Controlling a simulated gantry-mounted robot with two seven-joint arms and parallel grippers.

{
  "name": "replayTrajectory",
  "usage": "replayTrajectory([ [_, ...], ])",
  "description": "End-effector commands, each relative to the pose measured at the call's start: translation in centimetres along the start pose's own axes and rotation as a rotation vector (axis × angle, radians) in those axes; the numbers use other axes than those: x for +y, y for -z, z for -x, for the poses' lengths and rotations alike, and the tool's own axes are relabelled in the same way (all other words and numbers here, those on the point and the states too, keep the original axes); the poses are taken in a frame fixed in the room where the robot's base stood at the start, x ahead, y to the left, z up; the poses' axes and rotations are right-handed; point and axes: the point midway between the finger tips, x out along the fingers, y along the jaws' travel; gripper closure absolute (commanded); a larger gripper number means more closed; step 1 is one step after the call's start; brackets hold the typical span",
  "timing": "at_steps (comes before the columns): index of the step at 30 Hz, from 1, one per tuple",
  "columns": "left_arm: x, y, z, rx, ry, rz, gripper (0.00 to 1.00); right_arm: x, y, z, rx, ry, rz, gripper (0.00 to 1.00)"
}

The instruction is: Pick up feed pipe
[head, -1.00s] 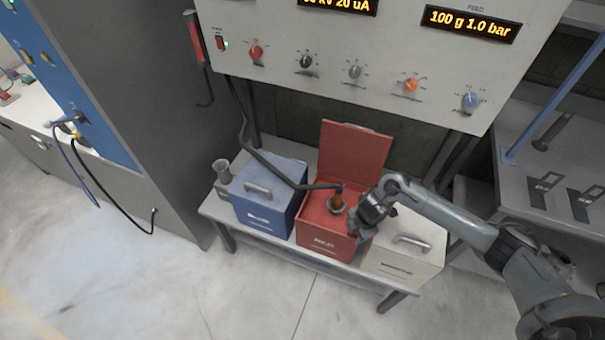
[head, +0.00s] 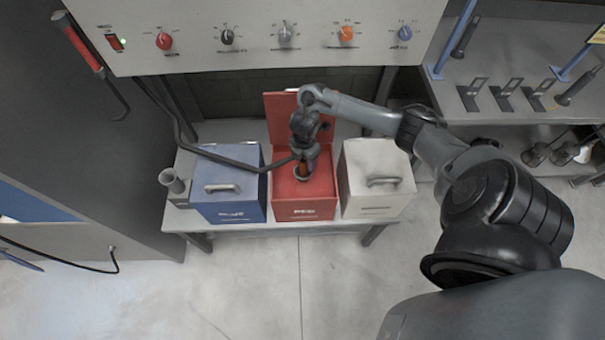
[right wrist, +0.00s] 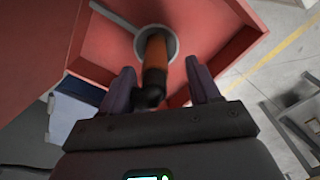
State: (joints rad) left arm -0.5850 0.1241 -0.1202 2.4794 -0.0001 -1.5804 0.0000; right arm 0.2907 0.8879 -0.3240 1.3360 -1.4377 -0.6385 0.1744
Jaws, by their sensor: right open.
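The feed pipe (head: 303,169), with an orange-brown grip, stands in the open red box (head: 305,212). A dark hose (head: 225,160) runs to it from the left. In the right wrist view the pipe (right wrist: 155,62) shows an orange part, a black elbow and a grey round cup at its far end. My right gripper (right wrist: 162,85) is open, with one finger on each side of the pipe; I cannot tell whether either touches it. In the head view my right gripper (head: 305,156) is over the red box and partly hides the pipe. My left gripper is out of view.
A closed blue box (head: 230,205) and a closed white box (head: 376,205) flank the red one on a low bench. The red lid stands open behind. A grey cup (head: 172,182) is at the bench's left end. A knob panel (head: 270,55) overhangs the back.

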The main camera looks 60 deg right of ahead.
Motion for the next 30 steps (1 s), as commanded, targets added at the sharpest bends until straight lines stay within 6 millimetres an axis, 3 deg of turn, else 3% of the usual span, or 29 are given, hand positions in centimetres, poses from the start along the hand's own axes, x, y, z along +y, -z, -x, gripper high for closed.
replayTrajectory([
  [13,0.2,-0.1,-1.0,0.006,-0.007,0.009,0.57,0.5,0.2,-4.6,0.0,0.001,-0.002,0.38],
  [24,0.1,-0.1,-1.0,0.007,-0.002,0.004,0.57,0.5,0.2,-5.3,-0.001,0.0,0.0,0.38],
  [30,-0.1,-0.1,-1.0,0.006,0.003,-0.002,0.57,0.5,0.2,-5.2,-0.001,0.0,0.0,0.69],
])
